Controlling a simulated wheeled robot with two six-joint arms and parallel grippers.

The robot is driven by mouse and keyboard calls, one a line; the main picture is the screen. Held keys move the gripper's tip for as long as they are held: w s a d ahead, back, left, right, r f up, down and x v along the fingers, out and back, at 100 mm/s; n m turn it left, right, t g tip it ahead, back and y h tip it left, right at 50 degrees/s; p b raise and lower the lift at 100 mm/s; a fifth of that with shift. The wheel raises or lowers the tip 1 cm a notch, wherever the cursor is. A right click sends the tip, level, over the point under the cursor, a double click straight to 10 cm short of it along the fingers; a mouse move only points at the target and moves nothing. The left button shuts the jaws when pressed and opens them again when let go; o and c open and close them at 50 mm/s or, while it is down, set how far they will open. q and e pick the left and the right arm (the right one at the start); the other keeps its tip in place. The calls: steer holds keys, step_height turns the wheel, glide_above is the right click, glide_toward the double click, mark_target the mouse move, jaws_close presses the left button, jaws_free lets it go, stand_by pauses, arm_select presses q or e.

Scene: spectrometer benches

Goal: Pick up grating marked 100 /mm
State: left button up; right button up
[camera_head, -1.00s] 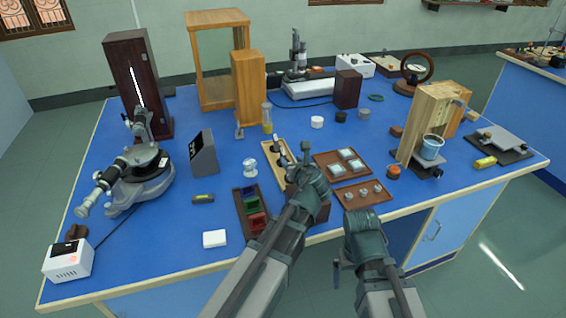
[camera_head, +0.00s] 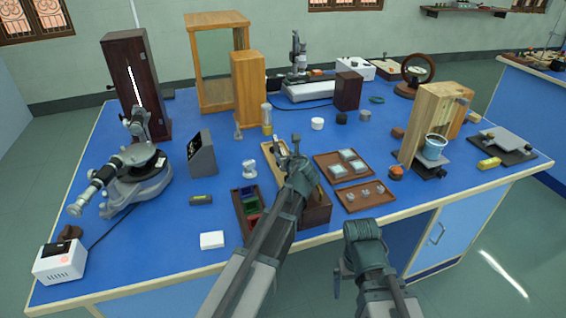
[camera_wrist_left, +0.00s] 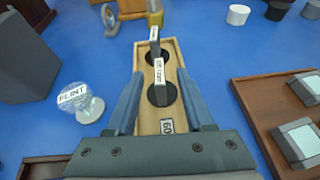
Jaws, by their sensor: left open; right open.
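A narrow light-wood rack (camera_wrist_left: 172,48) holds dark upright gratings with white labels. It is also in the head view (camera_head: 270,151), partly hidden by my left arm. One grating (camera_wrist_left: 158,75) stands mid-rack, its label too small to read surely. Another (camera_wrist_left: 153,35) stands behind it. A nearer label (camera_wrist_left: 167,126) shows "60", the rest hidden. My left gripper (camera_wrist_left: 160,85) is open above the rack, its fingers either side of the middle grating; contact cannot be told. In the head view my left gripper (camera_head: 295,143) is over the rack. My right gripper (camera_head: 345,268) is low at the table's front edge, its fingertips unclear.
A glass piece labelled FLINT (camera_wrist_left: 84,101) stands left of the rack. A brown tray (camera_head: 325,173) with clear-topped boxes lies to the right, and another tray (camera_head: 347,203) with small pieces sits nearer. A dark tray (camera_head: 240,215) holds coloured blocks.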

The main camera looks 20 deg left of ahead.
arm_select(q)
jaws_close()
steer(key=shift+r, duration=0.15)
stand_by(0.4)
step_height(320, 180, up, 10)
steer(key=p, duration=1)
